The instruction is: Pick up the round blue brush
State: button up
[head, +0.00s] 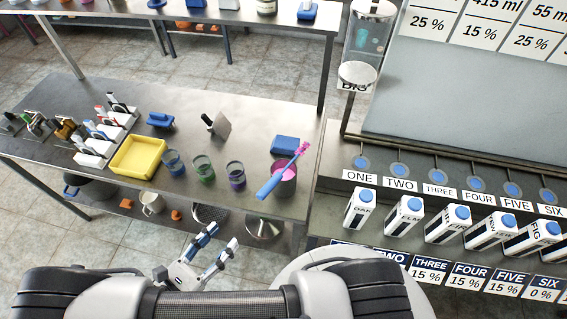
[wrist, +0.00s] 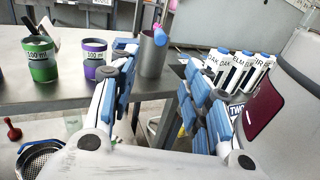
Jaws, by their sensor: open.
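A brush with a thick blue handle (head: 270,186) and pink bristles (head: 301,152) leans in a grey metal cup (head: 285,188) near the right end of the steel table. It is the likeliest match for the task's brush, but its bristles look pink. In the wrist view its blue handle end (wrist: 160,38) points toward me over the rim of the cup (wrist: 152,62). My gripper (head: 223,236) is open and empty, in front of the table's near edge, left of the cup and apart from it. In the wrist view the cup shows beyond and between my fingers.
Purple (head: 236,175), green (head: 203,170) and blue (head: 174,163) measuring cups stand left of the cup. A blue block (head: 286,145) lies behind it, and a blue handled tool (head: 160,120) lies farther left. Labelled cartons (head: 360,208) stand right. A yellow tray (head: 137,158) is left.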

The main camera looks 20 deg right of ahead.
aim_at(259, 198)
jog(key=shift+t, duration=0.3)
jog(key=shift+b+x, duration=1.45)
jog(key=shift+x, duration=7.15)
jog(key=shift+s+d, duration=0.1)
jog(key=shift+s, duration=0.1)
jog(key=shift+c, duration=0.6)
grip_shut()
